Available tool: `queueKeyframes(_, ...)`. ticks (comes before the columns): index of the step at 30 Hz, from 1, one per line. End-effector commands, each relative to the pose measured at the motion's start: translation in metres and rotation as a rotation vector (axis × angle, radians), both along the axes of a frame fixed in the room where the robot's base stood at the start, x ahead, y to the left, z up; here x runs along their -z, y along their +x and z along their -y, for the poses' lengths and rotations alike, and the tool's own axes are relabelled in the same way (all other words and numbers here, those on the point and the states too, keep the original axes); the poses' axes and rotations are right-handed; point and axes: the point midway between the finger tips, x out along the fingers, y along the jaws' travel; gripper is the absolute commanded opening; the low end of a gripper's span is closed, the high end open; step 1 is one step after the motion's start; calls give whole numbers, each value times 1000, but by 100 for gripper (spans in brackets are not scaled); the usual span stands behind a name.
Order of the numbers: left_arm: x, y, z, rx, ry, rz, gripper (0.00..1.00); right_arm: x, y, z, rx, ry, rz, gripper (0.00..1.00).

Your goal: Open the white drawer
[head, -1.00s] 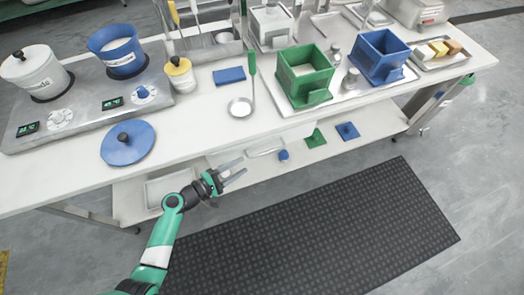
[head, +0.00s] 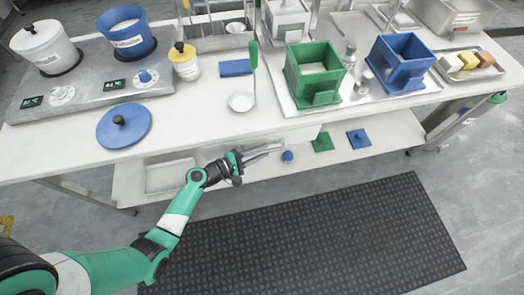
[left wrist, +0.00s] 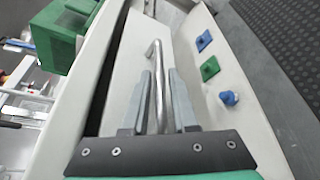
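The white drawer (left wrist: 128,62) shows its plain front in the left wrist view, with a metal bar handle (left wrist: 156,62) on it. In the head view the drawer front lies under the tabletop's front edge and is hard to make out. My left gripper (left wrist: 160,74) is open, with its two fingers on either side of the handle and a gap between them. I cannot tell whether a finger touches the bar. In the head view my left gripper (head: 278,149) is just below the tabletop's front edge. My right gripper is in neither view.
A green hopper box (head: 313,74) and a blue one (head: 394,63) stand on the tabletop above. A blue knob (head: 287,156), a green piece (head: 322,142) and a blue piece (head: 359,138) lie on the lower shelf (head: 385,128). The floor mat (head: 330,235) is clear.

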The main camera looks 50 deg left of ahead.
Motion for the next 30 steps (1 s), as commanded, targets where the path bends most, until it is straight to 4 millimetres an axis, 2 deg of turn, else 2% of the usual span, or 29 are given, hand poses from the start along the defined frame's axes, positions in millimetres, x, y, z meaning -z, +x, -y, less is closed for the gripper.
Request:
queueKeyframes(1,0,0,0,0,0,0,16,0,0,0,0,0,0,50)
queueKeyframes(4,0,0,0,0,0,0,0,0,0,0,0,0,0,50)
queueKeyframes(30,0,0,0,0,0,0,0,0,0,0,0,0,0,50)
